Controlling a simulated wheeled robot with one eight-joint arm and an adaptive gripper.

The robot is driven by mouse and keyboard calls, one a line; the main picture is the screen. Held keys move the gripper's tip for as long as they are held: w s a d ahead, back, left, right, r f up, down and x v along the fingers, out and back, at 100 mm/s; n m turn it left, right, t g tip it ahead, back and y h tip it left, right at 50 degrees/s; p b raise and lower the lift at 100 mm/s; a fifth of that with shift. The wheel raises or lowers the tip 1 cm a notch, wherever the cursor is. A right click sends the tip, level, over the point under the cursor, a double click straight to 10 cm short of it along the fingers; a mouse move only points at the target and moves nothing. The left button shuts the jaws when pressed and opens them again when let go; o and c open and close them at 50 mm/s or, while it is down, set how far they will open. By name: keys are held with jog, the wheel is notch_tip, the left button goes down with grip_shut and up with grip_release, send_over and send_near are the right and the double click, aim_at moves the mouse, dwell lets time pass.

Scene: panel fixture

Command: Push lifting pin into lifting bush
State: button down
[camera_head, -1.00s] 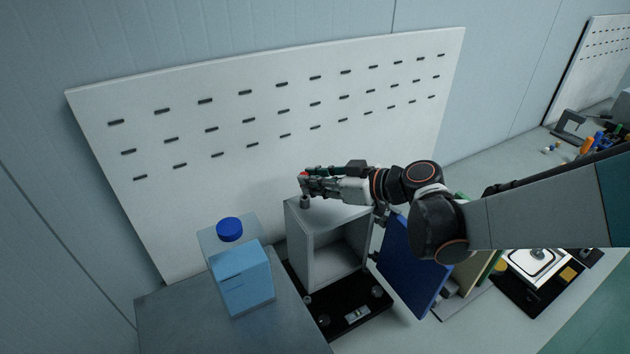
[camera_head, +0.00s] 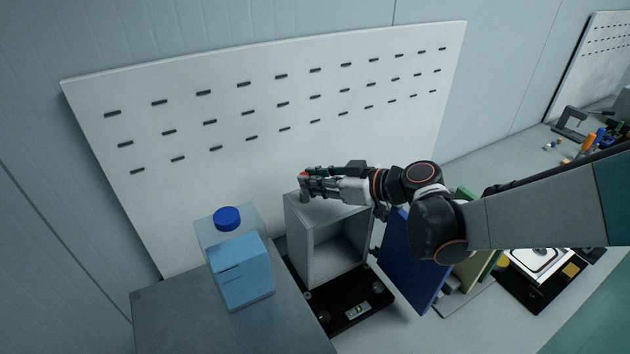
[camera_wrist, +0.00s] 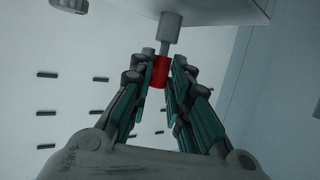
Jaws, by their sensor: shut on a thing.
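The lifting pin, with a red head (camera_wrist: 160,72) and a thin grey shaft, is between my gripper's fingertips (camera_wrist: 160,78) in the wrist view. My gripper is shut on its red part, which also shows in the head view (camera_head: 303,174). The lifting bush (camera_wrist: 171,26) is a grey cylinder standing on top of the grey open-front box (camera_head: 293,245); it also shows in the head view (camera_head: 304,196). The shaft lines up with the bush and meets its end. I cannot tell how deep it sits. My gripper is just above the bush.
A blue block (camera_head: 240,272) and a blue-capped container (camera_head: 227,218) stand left of the box. A dark blue panel (camera_head: 411,262) leans at its right. A white slotted board (camera_head: 250,130) is behind. A black base plate (camera_head: 350,318) lies below the box.

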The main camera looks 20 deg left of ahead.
jog(key=shift+f+b, duration=0.55)
jog(key=shift+f, duration=0.15)
jog(key=c, duration=1.4)
grip_release()
jog(key=v, duration=1.2)
jog(key=s+d+f+m+t+h+b, duration=0.1)
jog(key=s+d+m+h, duration=0.3)
jog(key=d, duration=0.6)
jog(key=s+d+f+m+t+h+b, duration=0.1)
jog(key=s+d+m+h, duration=0.4)
jog(key=d, duration=0.6)
jog(key=s+d+f+m+t+h+b, duration=0.1)
jog(key=s+d+f+m+t+h, duration=0.2)
jog(key=s+d+m, duration=0.3)
jog(key=shift+s+d+f+m+h+b, duration=0.15)
jog(key=shift+d+m+h, duration=0.2)
jog(key=shift+d, duration=0.85)
jog(key=shift+s+d+m+h+b, duration=0.2)
jog(key=shift+d+h, duration=0.25)
jog(key=shift+d, duration=0.75)
